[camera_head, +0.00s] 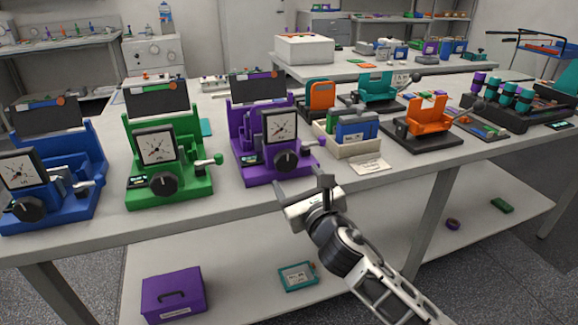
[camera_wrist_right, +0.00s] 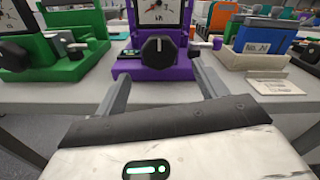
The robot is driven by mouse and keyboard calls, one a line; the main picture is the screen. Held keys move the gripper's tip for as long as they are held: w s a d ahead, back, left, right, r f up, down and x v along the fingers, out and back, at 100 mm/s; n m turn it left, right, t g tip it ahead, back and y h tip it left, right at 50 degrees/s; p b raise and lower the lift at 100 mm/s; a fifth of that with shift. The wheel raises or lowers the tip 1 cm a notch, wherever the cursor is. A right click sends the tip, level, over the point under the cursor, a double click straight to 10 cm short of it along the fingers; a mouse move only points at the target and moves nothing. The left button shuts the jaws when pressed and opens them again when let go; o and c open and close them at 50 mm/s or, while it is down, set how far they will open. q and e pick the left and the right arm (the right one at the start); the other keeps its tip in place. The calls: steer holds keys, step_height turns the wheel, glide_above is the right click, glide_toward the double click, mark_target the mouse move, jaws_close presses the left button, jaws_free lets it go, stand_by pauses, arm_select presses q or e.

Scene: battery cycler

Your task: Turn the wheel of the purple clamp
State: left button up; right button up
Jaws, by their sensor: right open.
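The purple clamp (camera_head: 243,150) stands on the table between the green clamp and a box of cells. Its black wheel (camera_head: 287,160) is on the front, below a dial gauge (camera_head: 280,128). In the right wrist view the wheel (camera_wrist_right: 158,51) is ahead, a little above and between the finger directions. My right gripper (camera_head: 304,188) is open and empty, in front of the table edge below the clamp; its two fingers (camera_wrist_right: 164,80) show apart in the right wrist view. They do not touch the wheel. My left gripper is in neither view.
A green clamp (camera_head: 190,189) and a blue clamp (camera_head: 82,205) stand to the left. A cream box (camera_head: 360,150) with a card (camera_head: 370,167) in front sits to the right, near an orange device (camera_head: 428,125). The table's front edge (camera_head: 230,203) lies close to my right gripper.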

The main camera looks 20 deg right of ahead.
mark_target(288, 165)
steer(key=w, duration=0.6)
steer(key=shift+w+a, duration=0.1)
steer(key=shift+c, duration=0.2)
steer(key=c, duration=0.9)
